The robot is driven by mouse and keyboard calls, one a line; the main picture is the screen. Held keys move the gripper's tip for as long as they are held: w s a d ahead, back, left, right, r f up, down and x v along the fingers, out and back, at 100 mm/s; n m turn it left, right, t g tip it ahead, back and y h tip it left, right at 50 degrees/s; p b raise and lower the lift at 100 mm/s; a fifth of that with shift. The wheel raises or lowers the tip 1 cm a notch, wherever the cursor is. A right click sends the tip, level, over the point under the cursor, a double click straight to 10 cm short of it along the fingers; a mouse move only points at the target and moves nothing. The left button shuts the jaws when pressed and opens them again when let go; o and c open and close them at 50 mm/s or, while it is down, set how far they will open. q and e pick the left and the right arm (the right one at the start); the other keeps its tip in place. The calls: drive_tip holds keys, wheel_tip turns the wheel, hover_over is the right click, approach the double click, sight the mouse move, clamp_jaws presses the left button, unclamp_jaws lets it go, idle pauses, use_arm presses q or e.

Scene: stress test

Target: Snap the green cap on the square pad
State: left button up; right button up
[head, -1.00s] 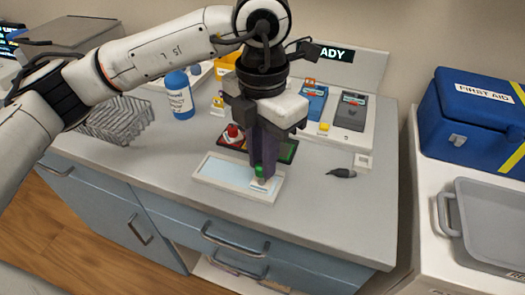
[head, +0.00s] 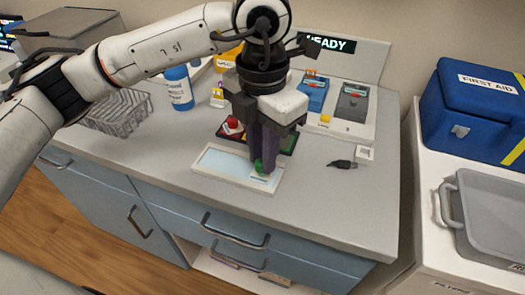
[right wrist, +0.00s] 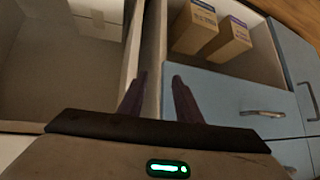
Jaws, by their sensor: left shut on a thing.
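My left gripper (head: 262,170) points down and is shut on the small green cap (head: 259,166). The cap is at the right end of a white tray (head: 197,171) with a pale blue surface. A small whitish square pad (head: 265,178) shows just below the cap in the head view, partly hidden by the cap and fingers. I cannot tell whether the cap touches the pad or sits just above it. My right gripper (right wrist: 158,76) shows in the right wrist view with its fingers apart and nothing between them.
Behind the tray are a red knob (head: 232,122) and a dark mat. A blue bottle (head: 179,89), wire rack (head: 118,112) and READY device (head: 345,120) stand farther back. A black plug (head: 342,164) lies to the right. In the right wrist view, an open drawer holds cartons (right wrist: 228,42).

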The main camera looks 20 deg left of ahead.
use_arm(q)
drive_tip(key=shift+f+b, duration=0.65)
idle(0.8)
